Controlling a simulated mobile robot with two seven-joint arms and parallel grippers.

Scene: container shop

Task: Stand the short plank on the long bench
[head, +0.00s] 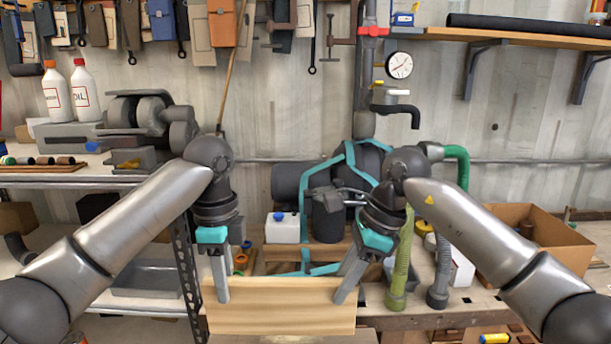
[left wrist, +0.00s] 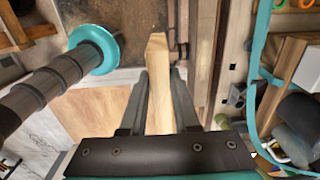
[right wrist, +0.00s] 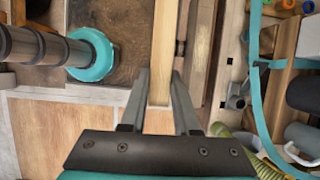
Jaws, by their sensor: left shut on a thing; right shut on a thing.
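The short plank (head: 280,312) is pale wood with visible grain, held on its long edge, broad face towards me, in the lower middle of the head view. My left gripper (head: 221,290) is shut on its left end, and my right gripper (head: 346,288) on its right end. In the left wrist view the plank (left wrist: 158,70) runs between the fingers; in the right wrist view the plank (right wrist: 165,50) does too. The wooden bench (head: 425,318) lies behind and to the right of it.
Green and grey hoses (head: 398,275) hang close right of my right gripper. A white canister (head: 284,228) and a dark machine stand behind the plank. A cardboard box (head: 535,235) is at right, a metal shelf (head: 100,180) at left.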

